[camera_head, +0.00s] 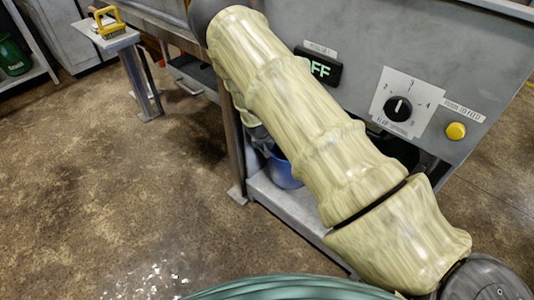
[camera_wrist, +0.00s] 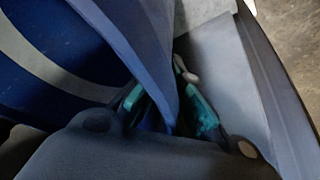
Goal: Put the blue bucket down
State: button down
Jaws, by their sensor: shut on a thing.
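The blue bucket (camera_head: 283,170) shows only in part in the head view, behind my sleeved arm, low under the grey machine. In the wrist view the bucket (camera_wrist: 125,25) fills the left and upper middle, with its wall rising between my fingers. My gripper (camera_wrist: 168,110) is shut on this wall, one teal fingertip on each side. In the head view my arm hides the gripper. A grey lower shelf (camera_head: 285,205) lies beneath the bucket; I cannot tell whether the bucket touches it.
A metal leg (camera_head: 234,150) stands left of the bucket. A small side table (camera_head: 112,40) holds a yellow-handled brush (camera_head: 107,22). The floor at left is open.

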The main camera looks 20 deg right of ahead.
jog(key=shift+f, duration=1.2)
jog(key=c, duration=1.6)
grip_release()
jog(key=shift+a+r, duration=0.15)
jog(key=shift+r, duration=0.45)
jog(key=p+v, duration=0.2)
jog(key=v, duration=0.9)
jog(key=shift+s+p, duration=0.15)
jog(key=shift+p, duration=0.25)
